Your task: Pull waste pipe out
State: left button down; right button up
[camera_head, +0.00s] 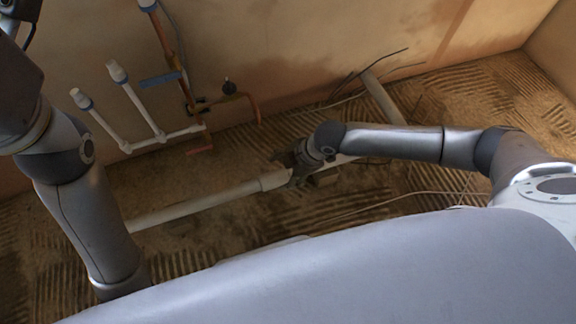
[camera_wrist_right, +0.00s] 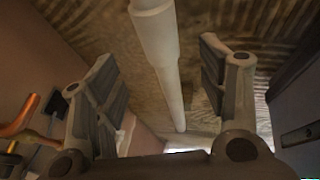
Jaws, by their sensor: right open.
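The waste pipe (camera_head: 205,207) is a long pale grey pipe lying low over the floor, with a thicker sleeve near my right gripper (camera_head: 291,170). My right gripper is at this pipe and hides part of it. In the right wrist view the pipe (camera_wrist_right: 169,75) runs lengthwise between the two spread fingers of my right gripper (camera_wrist_right: 160,78), with a gap to each side; its thicker sleeve is at the top. The fingers are open and not closed on it. My left arm shows at the left, but its gripper is out of view.
Thin white supply pipes (camera_head: 140,105) with capped ends and a copper pipe (camera_head: 258,108) stand by the wall at the back left. Another grey pipe (camera_head: 382,98) and loose dark wires (camera_head: 365,72) are at the back right. The ridged floor (camera_head: 480,90) is bare at the far right.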

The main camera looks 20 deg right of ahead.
jog(key=shift+v, duration=1.05)
